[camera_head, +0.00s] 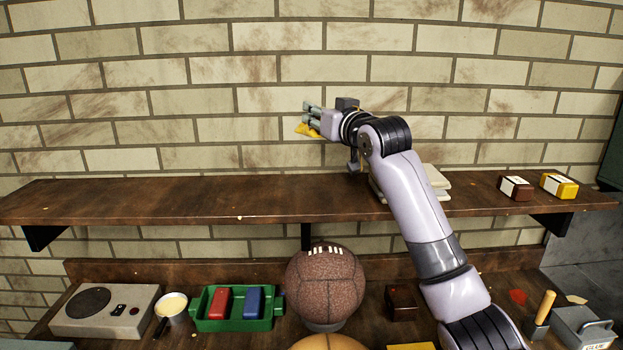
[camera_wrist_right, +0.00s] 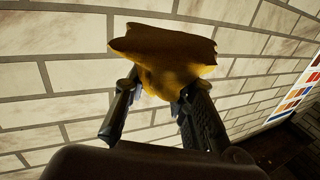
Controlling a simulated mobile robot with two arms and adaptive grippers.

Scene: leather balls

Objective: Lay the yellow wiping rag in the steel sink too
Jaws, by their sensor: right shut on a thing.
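The yellow wiping rag (camera_head: 303,130) is held in my right gripper (camera_head: 313,118), above the wall shelf and in front of the brick wall. In the right wrist view the bunched rag (camera_wrist_right: 165,55) sits between the two fingers of the gripper (camera_wrist_right: 155,95), its upper part spreading out beyond the fingertips. The fingers are shut on its lower part. I cannot make out the steel sink in either view. My left gripper is not in view.
The shelf (camera_head: 150,200) carries pale folded cloths (camera_head: 436,178), a brown box (camera_head: 516,188) and a yellow box (camera_head: 558,186). The shelf's left half is clear.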

